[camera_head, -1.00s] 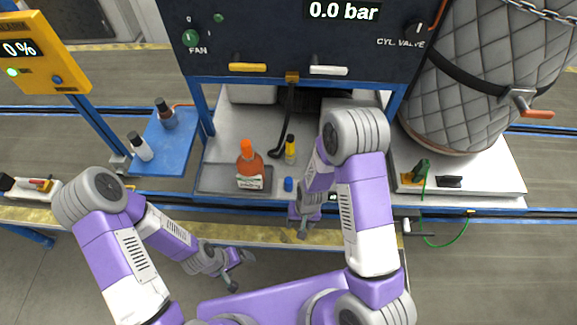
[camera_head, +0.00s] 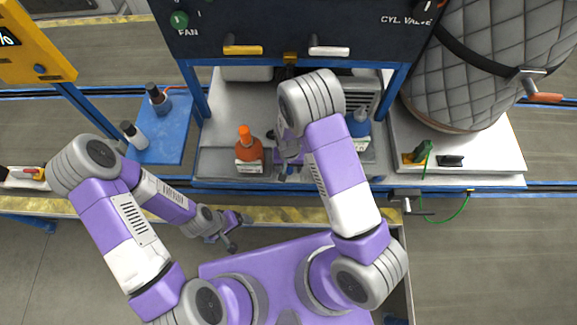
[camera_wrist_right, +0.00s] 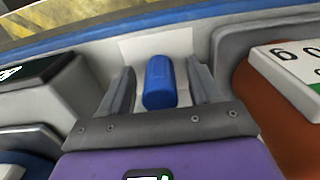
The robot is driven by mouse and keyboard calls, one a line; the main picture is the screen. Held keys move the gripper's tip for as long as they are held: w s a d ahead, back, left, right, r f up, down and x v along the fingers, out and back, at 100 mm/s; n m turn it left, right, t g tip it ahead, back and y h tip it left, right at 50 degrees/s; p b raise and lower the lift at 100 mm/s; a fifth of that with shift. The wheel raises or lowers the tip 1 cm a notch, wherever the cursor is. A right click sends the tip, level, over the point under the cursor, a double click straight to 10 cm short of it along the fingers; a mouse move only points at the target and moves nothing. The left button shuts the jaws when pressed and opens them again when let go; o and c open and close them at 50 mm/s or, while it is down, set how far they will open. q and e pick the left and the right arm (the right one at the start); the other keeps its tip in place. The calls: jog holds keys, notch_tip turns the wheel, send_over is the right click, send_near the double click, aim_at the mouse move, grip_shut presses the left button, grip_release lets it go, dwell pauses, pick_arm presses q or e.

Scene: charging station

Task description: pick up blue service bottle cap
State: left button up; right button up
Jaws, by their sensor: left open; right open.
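The blue cap (camera_wrist_right: 160,82) is a small blue cylinder on the pale bench, seen in the right wrist view. It lies between the two spread fingers of my right gripper (camera_wrist_right: 159,92), with a gap on each side. In the head view my right gripper (camera_head: 284,172) is low over the front of the bench, right of the orange bottle, and the cap is hidden there by the gripper and arm. A blue bottle (camera_head: 358,123) stands to the right of my right arm. My left gripper (camera_head: 232,232) is open and empty in front of the bench.
The orange bottle (camera_head: 249,153) stands close beside my right gripper and also shows in the right wrist view (camera_wrist_right: 270,95). A blue side shelf (camera_head: 165,137) holds two bottles. A quilted cylinder (camera_head: 480,70) stands at the right. The yellow-striped floor edge runs in front.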

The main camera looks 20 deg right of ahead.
jog(key=shift+f, duration=0.1)
jog(key=c, duration=1.1)
